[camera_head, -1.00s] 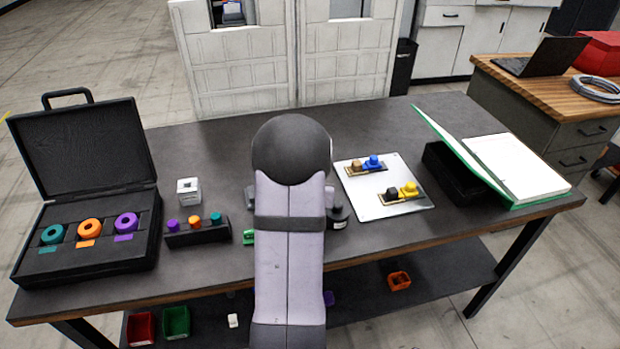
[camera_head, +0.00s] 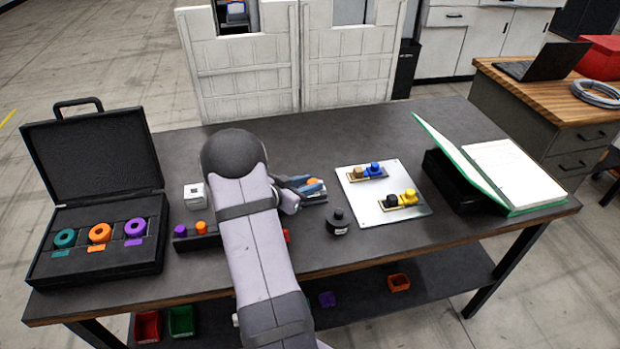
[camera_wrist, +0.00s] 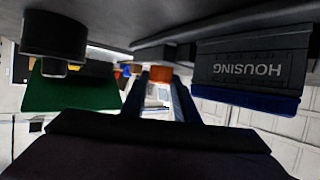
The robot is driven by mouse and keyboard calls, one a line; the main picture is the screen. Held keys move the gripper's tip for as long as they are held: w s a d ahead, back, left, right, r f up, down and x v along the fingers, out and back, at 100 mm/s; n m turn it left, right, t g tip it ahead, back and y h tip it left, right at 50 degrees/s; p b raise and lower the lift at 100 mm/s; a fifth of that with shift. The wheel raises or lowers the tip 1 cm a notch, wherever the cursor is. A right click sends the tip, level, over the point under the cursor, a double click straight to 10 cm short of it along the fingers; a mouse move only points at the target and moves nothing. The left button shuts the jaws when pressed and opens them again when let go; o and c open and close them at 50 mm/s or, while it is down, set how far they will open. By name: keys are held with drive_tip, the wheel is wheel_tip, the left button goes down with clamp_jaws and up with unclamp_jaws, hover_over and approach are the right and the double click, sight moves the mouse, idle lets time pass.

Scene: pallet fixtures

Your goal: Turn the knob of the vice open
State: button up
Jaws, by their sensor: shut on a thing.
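An orange part (camera_wrist: 160,73), apparently the vice's knob, sits between the fingertips of my gripper (camera_wrist: 160,88) in the wrist view. My gripper is shut on it. In the head view an orange spot (camera_head: 313,182) shows beside blue and grey parts, just right of my arm's end. My arm hides most of this area, so the vice body and the knob's angle cannot be made out. A dark block marked HOUSING (camera_wrist: 250,68) with a blue part stands close to the fingers in the wrist view, which looks upside down.
A silver plate (camera_head: 378,212) with yellow and blue parts lies farther right. A white cube (camera_head: 194,196) and a peg rack (camera_head: 195,243) stand left. An open black case (camera_head: 60,268) is far left.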

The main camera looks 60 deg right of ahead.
drive_tip(key=shift+w+r+m+g+p, duration=0.1)
drive_tip(key=shift+w+m+g+p, duration=0.1)
drive_tip(key=shift+m+g, duration=0.3)
drive_tip(key=shift+w+r+m+g+p, duration=0.1)
drive_tip(key=shift+m+g+p, duration=0.1)
drive_tip(key=shift+m+g, duration=0.25)
drive_tip(key=m+g+y, duration=0.1)
drive_tip(key=m+g, duration=0.1)
drive_tip(key=shift+w+d+f+g+y+b, duration=0.1)
drive_tip(key=shift+d+f+g+y+b, duration=0.05)
drive_tip(key=shift+f+g+y+b, duration=0.2)
drive_tip(key=m+g+y+b, duration=0.2)
drive_tip(key=m+b, duration=0.1)
drive_tip(key=shift+w+d+g, duration=0.1)
drive_tip(key=shift+g, duration=0.3)
drive_tip(key=shift+m+b, duration=0.35)
drive_tip(key=shift+b, duration=0.05)
drive_tip(key=shift+d+r+m+g+y+b, duration=0.1)
drive_tip(key=shift+r+m+g+y+b, duration=0.15)
drive_tip(key=shift+m+g+y+b, duration=0.45)
drive_tip(key=o, duration=1.1)
drive_tip(key=shift+c, duration=0.2)
drive_tip(key=shift+w, duration=0.1)
